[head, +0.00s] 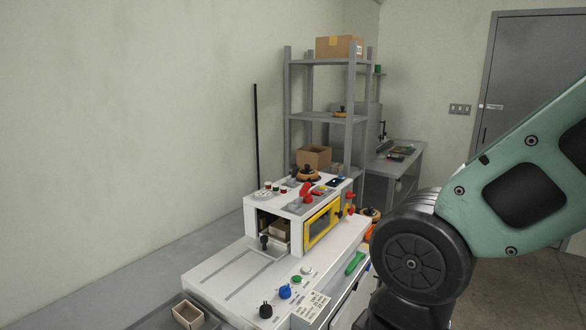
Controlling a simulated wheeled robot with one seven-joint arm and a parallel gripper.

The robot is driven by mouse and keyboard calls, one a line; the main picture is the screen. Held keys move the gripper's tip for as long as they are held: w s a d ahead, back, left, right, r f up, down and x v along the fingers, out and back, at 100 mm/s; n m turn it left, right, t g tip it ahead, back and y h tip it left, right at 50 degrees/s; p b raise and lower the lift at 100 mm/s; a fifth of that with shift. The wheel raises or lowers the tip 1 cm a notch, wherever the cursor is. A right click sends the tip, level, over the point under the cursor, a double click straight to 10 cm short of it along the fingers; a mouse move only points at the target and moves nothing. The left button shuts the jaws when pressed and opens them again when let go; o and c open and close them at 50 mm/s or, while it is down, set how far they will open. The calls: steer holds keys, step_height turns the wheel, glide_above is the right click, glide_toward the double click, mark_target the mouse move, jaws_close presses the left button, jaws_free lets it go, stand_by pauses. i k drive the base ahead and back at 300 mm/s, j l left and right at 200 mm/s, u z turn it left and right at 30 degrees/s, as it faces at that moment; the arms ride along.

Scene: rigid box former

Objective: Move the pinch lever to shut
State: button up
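The white box-forming machine (230,272) stands in the middle of the head view. A red lever (307,191) sits on its grey top plate. Another red handle (350,199) is at the right end, by the yellow-framed window (321,225). A green handle (355,263) lies tilted on the right side of the bed. A black-knobbed lever (264,241) stands at the front opening. The labels are too small to read, so I cannot tell which is the pinch lever or its setting. My gripper is out of view; my arm fills the right side.
Black (265,310), blue (285,291) and green knobs (297,279) line the bed's front. A small open box (187,314) is at the lower left. A grey shelf (327,117) with cartons and a workbench (398,159) stand behind. Floor shows at the lower right.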

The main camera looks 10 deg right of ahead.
mark_target(295, 170)
steer(key=i+l+u, duration=0.2)
steer(key=i+l, duration=0.15)
steer(key=i+l+u, duration=0.15)
steer(key=i+l, duration=0.2)
steer(key=i+l+u, duration=0.2)
steer(key=i+l, duration=0.15)
steer(key=l, duration=0.2)
steer(key=i+l+u, duration=0.2)
steer(key=l, duration=0.3)
steer(key=i, duration=0.05)
